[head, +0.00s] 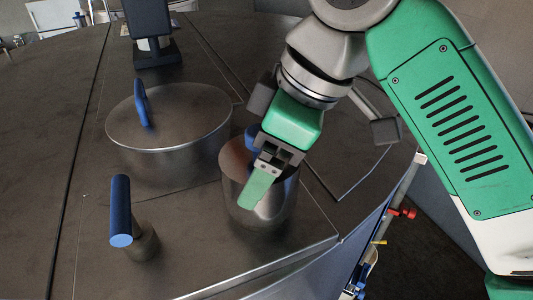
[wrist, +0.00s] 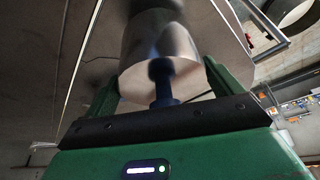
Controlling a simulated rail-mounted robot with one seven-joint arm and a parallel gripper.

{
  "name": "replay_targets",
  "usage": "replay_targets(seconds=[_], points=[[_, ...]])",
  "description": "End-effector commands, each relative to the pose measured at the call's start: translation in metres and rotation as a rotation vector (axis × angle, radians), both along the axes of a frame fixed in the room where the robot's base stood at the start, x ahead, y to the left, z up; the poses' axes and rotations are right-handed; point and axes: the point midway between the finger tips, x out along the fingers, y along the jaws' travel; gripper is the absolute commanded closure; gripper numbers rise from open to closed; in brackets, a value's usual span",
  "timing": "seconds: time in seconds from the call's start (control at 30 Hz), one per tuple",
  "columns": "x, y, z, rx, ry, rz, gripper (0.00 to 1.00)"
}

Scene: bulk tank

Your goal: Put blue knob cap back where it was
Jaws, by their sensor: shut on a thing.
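The blue knob cap (head: 285,206) is a shiny steel cylinder with a blue knob on its top. In the head view it is upright near the front edge of the tank top, and my gripper (head: 260,188) covers part of it. One green finger lies along its near side; the other finger is hidden. In the wrist view the cap (wrist: 160,45) sits between both green fingers of my gripper (wrist: 162,88), with the blue knob facing the palm. My gripper is shut on the cap's body. I cannot tell whether its underside touches the tank top.
A wide round lid (head: 185,115) with a blue handle lies left of the cap on the dark tank top (head: 50,130). A blue-gripped handle (head: 121,210) stands at the front left. A dark stand (head: 155,50) is behind. The tank edge drops away at the right.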

Motion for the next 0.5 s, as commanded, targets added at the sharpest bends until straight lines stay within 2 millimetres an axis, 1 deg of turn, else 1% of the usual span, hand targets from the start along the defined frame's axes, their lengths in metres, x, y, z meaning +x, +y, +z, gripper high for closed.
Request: replay_targets(seconds=[0.07, 0.27, 0.5], points=[[-0.0001, 0.0004, -0.0033, 0.002, -0.002, 0.001, 0.34], [-0.0001, 0.0005, -0.0041, 0.002, -0.002, 0.001, 0.34], [-0.0002, 0.0005, -0.0115, 0.001, -0.001, 0.001, 0.34]])
